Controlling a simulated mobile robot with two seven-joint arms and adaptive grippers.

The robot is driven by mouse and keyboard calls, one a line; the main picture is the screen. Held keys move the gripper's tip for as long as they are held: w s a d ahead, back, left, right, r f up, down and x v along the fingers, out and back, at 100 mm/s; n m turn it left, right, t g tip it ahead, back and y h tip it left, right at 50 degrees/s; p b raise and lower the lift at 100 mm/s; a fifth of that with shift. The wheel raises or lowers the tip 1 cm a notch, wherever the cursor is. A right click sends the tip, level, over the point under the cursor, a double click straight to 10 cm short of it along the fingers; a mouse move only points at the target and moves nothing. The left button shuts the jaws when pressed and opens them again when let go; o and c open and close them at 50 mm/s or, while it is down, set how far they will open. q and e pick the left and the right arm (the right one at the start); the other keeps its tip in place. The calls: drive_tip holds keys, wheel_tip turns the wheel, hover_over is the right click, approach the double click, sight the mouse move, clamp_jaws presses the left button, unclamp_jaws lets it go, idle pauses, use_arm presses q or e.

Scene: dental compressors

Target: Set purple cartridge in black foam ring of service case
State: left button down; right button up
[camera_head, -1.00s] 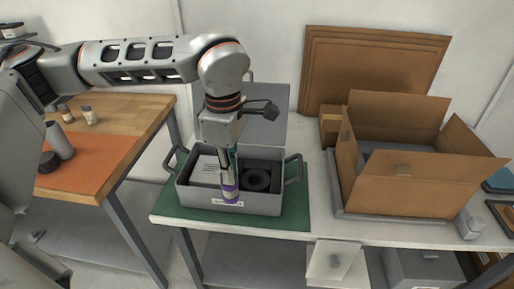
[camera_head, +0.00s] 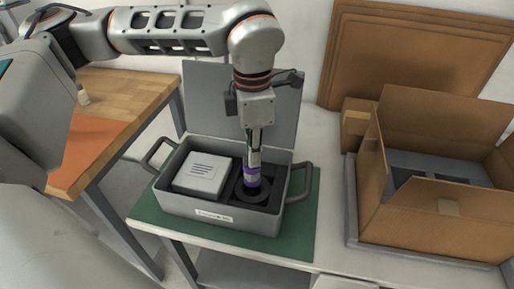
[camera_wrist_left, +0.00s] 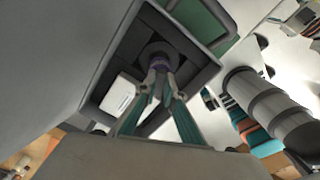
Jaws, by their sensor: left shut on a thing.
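The purple cartridge (camera_head: 252,175) is upright at the black foam ring (camera_head: 243,193) in the right part of the grey service case (camera_head: 178,209). My left gripper (camera_head: 253,160) points down and is shut on the cartridge's upper part. In the left wrist view the fingers (camera_wrist_left: 160,75) close around the purple-banded cartridge (camera_wrist_left: 159,62) over the dark ring (camera_wrist_left: 160,49). The cartridge's lower end is hidden, so I cannot tell how deep it sits. My right gripper is not in view.
The case's raised lid (camera_head: 215,95) stands behind the arm. A white box (camera_head: 203,175) fills the left compartment. The case rests on a green mat (camera_head: 305,225). An open cardboard box (camera_head: 435,218) stands to the right. A wooden table with an orange mat (camera_head: 85,145) is at left.

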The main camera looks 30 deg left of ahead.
sight(254, 169)
use_arm(q)
drive_tip(key=shift+f, duration=0.6)
drive_tip(key=shift+f+b, duration=0.75)
drive_tip(key=shift+f, duration=0.55)
drive_tip(key=shift+f+b, duration=0.7)
drive_tip(key=shift+f, duration=0.05)
drive_tip(key=shift+w, duration=0.1)
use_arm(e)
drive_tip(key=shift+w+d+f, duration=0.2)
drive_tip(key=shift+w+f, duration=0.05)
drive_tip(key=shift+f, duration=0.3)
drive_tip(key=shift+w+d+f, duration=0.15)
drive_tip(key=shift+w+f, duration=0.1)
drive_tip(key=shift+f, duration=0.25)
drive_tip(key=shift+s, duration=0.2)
use_arm(q)
drive_tip(key=shift+r+p, duration=0.1)
drive_tip(key=shift+p, duration=0.3)
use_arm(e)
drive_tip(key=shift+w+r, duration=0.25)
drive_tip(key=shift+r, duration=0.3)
use_arm(q)
drive_tip(key=shift+f, duration=0.65)
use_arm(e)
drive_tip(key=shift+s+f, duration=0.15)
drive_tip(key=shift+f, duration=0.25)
